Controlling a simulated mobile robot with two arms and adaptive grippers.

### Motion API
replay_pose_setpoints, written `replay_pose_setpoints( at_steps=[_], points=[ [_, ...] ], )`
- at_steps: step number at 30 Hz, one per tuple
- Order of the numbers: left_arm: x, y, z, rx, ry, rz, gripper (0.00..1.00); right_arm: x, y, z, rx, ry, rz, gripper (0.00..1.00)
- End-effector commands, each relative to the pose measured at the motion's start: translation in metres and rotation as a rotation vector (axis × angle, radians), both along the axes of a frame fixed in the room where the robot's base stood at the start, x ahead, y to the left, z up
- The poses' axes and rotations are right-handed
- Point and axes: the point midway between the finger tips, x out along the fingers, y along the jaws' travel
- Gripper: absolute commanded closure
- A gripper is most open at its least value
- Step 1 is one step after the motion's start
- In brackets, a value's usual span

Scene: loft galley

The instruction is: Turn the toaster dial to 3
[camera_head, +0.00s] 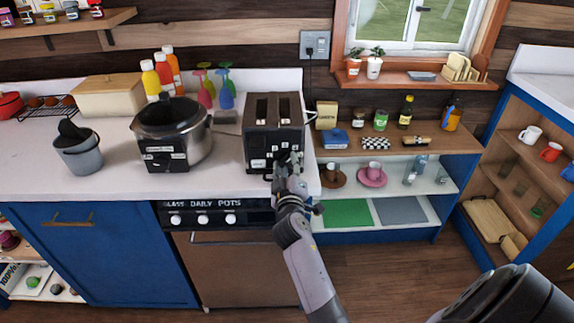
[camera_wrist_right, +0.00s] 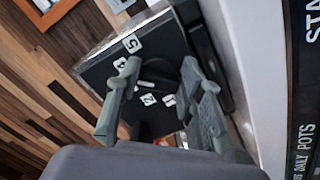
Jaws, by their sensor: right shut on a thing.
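The dark toaster (camera_head: 258,137) stands near the right end of the white counter, with two slots on top. My right gripper (camera_head: 287,163) is at its front face, low down, and hides the dial in the head view. In the right wrist view the toaster's front (camera_wrist_right: 100,72) carries white number tags; 5, 4, 2 and 1 can be made out. My right gripper's fingers (camera_wrist_right: 161,66) are on either side of the dark dial (camera_wrist_right: 156,78) and shut on it.
A large pot cooker (camera_head: 188,128) stands left of the toaster, with a grey bucket (camera_head: 80,158) farther left. Coloured bottles and glasses stand behind. A shelf unit (camera_head: 450,133) with jars and cups is to the right. The oven front (camera_head: 240,265) lies below the counter.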

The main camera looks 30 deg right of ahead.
Motion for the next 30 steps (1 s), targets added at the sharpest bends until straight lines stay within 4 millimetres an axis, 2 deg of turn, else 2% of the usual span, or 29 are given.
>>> replay_pose_setpoints(
  at_steps=[15,30],
  points=[
    [-0.001,0.001,0.015,0.001,0.001,0.001,0.60,0.000,-0.001,0.005,-0.405,0.245,0.003,0.93],
    [-0.001,0.001,0.023,0.001,0.001,0.001,0.60,0.000,0.000,0.006,-0.613,0.373,0.003,0.93]
  ],
)
